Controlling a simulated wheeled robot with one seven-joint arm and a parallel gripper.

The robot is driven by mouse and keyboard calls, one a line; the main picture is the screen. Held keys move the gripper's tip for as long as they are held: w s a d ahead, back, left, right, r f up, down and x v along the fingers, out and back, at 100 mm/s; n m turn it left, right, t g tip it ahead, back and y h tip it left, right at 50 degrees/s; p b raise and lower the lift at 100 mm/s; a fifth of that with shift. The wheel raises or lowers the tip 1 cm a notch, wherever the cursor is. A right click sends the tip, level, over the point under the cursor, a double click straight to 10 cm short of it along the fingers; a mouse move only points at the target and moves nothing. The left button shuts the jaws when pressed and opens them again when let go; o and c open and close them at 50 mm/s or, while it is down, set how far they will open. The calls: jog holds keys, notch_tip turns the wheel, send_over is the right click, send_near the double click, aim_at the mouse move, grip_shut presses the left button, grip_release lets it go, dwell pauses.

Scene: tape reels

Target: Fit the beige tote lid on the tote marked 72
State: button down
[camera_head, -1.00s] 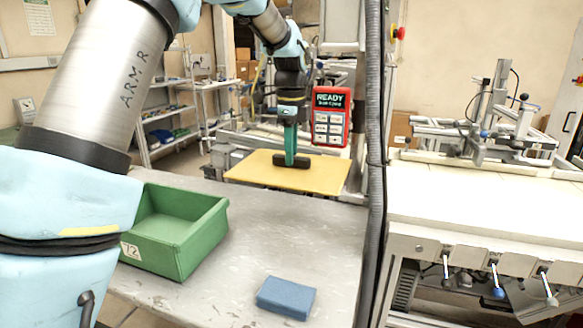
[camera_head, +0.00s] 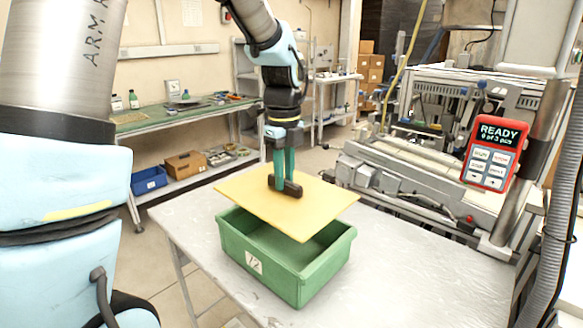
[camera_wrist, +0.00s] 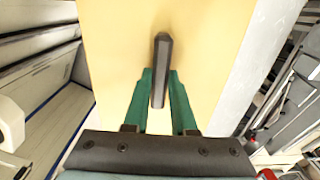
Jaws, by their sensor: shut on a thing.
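The beige tote lid (camera_head: 243,197) is a flat yellowish panel with a dark bar handle (camera_head: 291,191) on top. My gripper (camera_head: 285,178) is shut on that handle; the wrist view shows the green fingers on both sides of the handle (camera_wrist: 161,65) and the lid (camera_wrist: 205,50) beyond. The green tote marked 72 (camera_head: 256,264) stands open on the grey table. The lid is over the tote, above its rim and apart from it at the front right, where the inside shows. The lid looks turned relative to the rim. The tote's far rim is hidden by the lid.
The grey table (camera_head: 420,262) is clear to the right of the tote. A red panel reading READY (camera_head: 494,152) and a grey hose (camera_head: 558,215) stand at the right. A green-topped bench (camera_head: 180,112) and shelves are behind.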

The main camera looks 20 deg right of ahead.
aim_at(283, 194)
jog(key=shift+a+f, duration=0.1)
jog(key=shift+a, duration=0.1)
jog(key=shift+w+f+b, duration=0.1)
jog(key=shift+f+b, duration=0.6)
jog(key=shift+b, duration=0.05)
notch_tip(283, 194, down, 5)
jog(key=b, duration=0.4)
jog(key=shift+r, duration=0.15)
jog(key=shift+f, duration=0.6)
jog(key=c, duration=0.7)
grip_release()
jog(key=shift+o, duration=0.2)
notch_tip(283, 194, up, 11)
jog(key=shift+f+b, duration=0.1)
jog(key=shift+b, duration=0.75)
